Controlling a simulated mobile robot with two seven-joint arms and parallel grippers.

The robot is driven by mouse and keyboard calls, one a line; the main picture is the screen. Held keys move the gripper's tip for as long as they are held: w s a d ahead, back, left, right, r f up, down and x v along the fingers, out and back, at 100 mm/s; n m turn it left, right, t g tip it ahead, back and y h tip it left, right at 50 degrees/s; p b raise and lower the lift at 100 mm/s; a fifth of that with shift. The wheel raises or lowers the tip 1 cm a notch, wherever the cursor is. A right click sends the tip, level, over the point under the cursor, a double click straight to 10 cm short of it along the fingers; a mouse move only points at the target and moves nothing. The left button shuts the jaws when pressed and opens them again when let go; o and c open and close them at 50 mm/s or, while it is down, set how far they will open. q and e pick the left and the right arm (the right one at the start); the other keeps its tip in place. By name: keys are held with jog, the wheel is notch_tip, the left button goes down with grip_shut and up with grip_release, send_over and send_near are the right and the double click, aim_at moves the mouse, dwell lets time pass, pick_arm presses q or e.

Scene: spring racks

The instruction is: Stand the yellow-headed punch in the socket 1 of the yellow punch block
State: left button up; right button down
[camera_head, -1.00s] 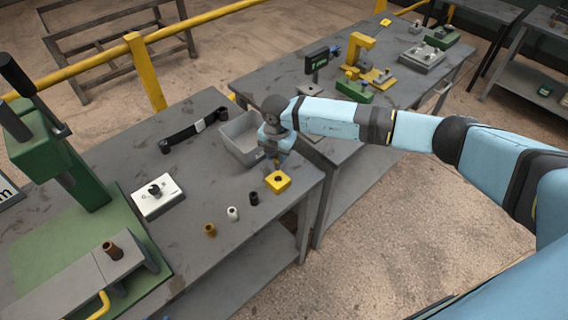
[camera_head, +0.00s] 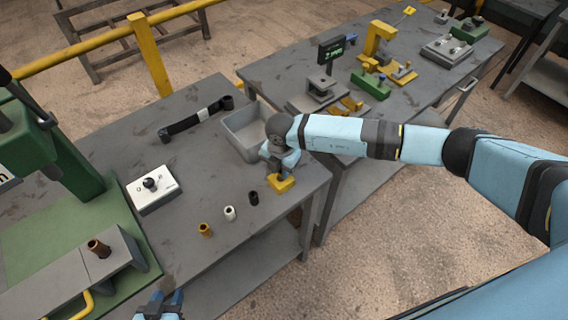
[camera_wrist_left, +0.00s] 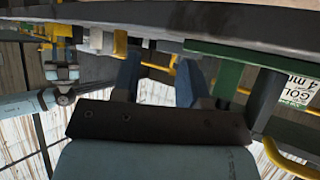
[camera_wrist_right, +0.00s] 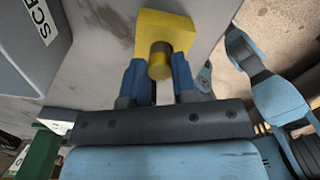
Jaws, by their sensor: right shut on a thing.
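The yellow punch block (camera_head: 286,186) sits near the front right corner of the near table. It also shows in the right wrist view (camera_wrist_right: 178,22). My right gripper (camera_head: 278,172) is directly over it. In the right wrist view my right gripper (camera_wrist_right: 159,82) is shut on the yellow-headed punch (camera_wrist_right: 159,68), yellow head toward the camera. The punch's dark shank points at the block's top; whether its tip is inside the socket is hidden. My left gripper (camera_head: 160,300) is at the bottom edge of the head view, fingers apart; the left wrist view shows it empty (camera_wrist_left: 158,82).
Gold (camera_head: 205,230), white (camera_head: 229,213) and black (camera_head: 253,198) small cylinders stand left of the block. A grey bin (camera_head: 240,118) is behind it. A white switch box (camera_head: 153,190) and a green press (camera_head: 60,150) are further left.

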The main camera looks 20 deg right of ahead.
jog(key=shift+s+a+r, duration=0.1)
jog(key=shift+s+r, duration=0.1)
jog(key=shift+f, duration=0.15)
jog(key=c, duration=0.9)
grip_release()
jog(key=shift+f, duration=0.1)
pick_arm(q)
jog(key=shift+s+a+f, duration=0.2)
jog(key=shift+s+a, duration=0.1)
jog(key=shift+s, duration=0.05)
